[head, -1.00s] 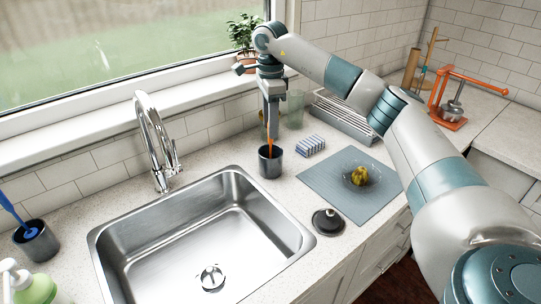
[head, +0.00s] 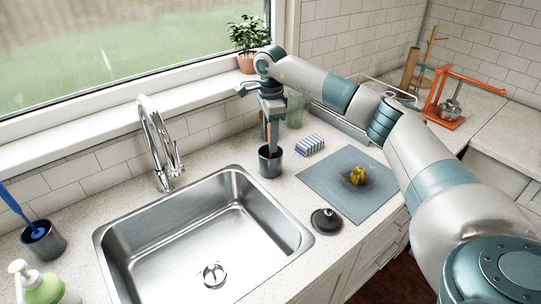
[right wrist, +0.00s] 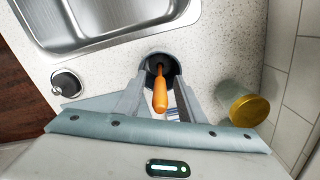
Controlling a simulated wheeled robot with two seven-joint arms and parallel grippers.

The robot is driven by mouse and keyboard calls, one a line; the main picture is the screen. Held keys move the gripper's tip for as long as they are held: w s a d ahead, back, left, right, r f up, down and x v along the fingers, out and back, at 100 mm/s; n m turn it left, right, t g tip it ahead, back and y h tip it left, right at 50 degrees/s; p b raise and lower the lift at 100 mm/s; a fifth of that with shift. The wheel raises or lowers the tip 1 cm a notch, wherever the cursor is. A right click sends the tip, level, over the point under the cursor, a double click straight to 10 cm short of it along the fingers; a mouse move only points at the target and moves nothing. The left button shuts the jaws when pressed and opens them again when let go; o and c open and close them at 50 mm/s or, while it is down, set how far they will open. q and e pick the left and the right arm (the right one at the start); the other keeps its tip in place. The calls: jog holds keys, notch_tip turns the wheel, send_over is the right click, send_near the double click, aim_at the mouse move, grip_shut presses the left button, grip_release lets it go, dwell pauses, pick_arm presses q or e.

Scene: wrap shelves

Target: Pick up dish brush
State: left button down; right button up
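An orange-handled brush (right wrist: 160,92) stands in a dark round cup (head: 270,166) to the right of the sink; its lower end is hidden inside the cup. My right gripper (head: 271,143) points down just above that cup. In the right wrist view my right gripper (right wrist: 158,98) has its fingers apart on either side of the orange handle, with gaps visible beside it. A blue-handled brush (head: 18,210) leans in another dark cup (head: 43,241) at the far left. My left gripper is not in view.
The steel sink (head: 118,240) and faucet (head: 158,145) lie left of my gripper. A striped sponge (head: 310,145), a glass (head: 294,110), a grey mat (head: 325,178) and a black lid (head: 326,221) are nearby. A potted plant (head: 247,62) stands on the sill.

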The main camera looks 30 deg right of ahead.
grip_shut()
jog(key=shift+r, duration=0.2)
jog(key=shift+r, duration=0.25)
notch_tip(320, 180, up, 8)
jog(key=b, duration=0.3)
jog(key=shift+r, duration=0.6)
